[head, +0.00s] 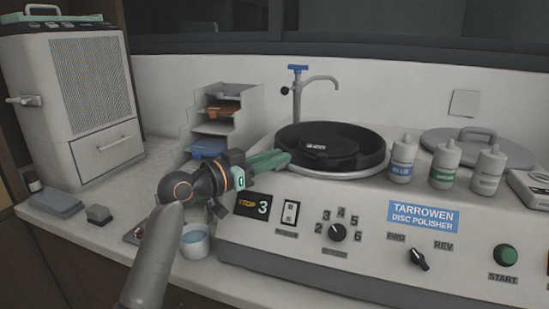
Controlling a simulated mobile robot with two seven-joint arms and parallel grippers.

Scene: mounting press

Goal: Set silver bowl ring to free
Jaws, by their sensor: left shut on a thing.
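The polisher's round black bowl (372,150) sits on top of the white machine, with a black disc-like part (322,147) inside. The silver bowl ring (345,176) shows as a thin pale band around the bowl's foot. My left gripper (284,158), with green fingers, reaches in from the left and is shut at the bowl's left side, on the edge of the ring. The fingers hide the exact part held. The ring's set position cannot be read. My right gripper is out of view.
The front panel holds a numbered knob (338,232), a FWD/REV switch (418,259) and a green start button (505,256). Several bottles (402,160) stand right of the bowl. A faucet (298,95) rises behind. A cup (195,243) stands below my left wrist.

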